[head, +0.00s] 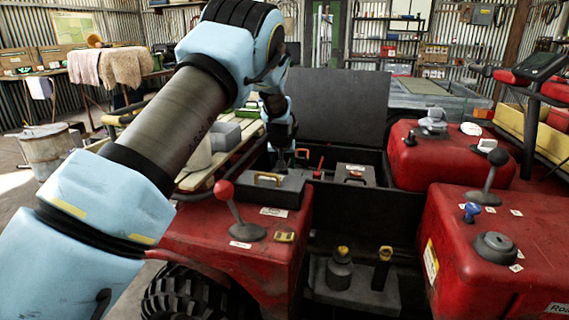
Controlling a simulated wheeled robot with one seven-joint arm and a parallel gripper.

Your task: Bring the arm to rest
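My arm reaches in from the left of the head view, up and over toward the red quad vehicle.
The compartment's raised dark lid (343,106) stands behind the gripper. A red-knobbed lever (232,208) stands at the front left, another lever (488,172) at right. Wooden slats (222,160) lie beside the arm. A metal drum (50,152) stands left.

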